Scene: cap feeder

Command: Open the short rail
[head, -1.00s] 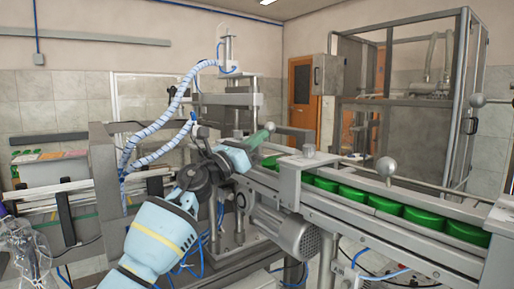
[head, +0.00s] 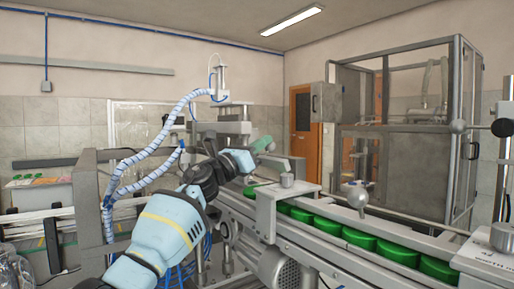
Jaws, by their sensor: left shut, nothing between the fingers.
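The conveyor (head: 330,262) runs from the centre to the lower right, with several green caps (head: 360,238) lying in a row in its channel. A thin metal rail (head: 415,223) runs along its far side. I cannot tell which rail is the short one. My left gripper (head: 265,144) is shut and empty, its green fingertips beyond a grey block (head: 287,181) on the conveyor and apart from both knobs. My right gripper is not in view.
A press-like machine with a white-blue hose (head: 150,150) stands behind my left arm. A glass-walled metal cabinet (head: 400,140) stands at the back right. A motor (head: 280,270) sits below the conveyor. A dark part (head: 503,120) at the right edge is unclear.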

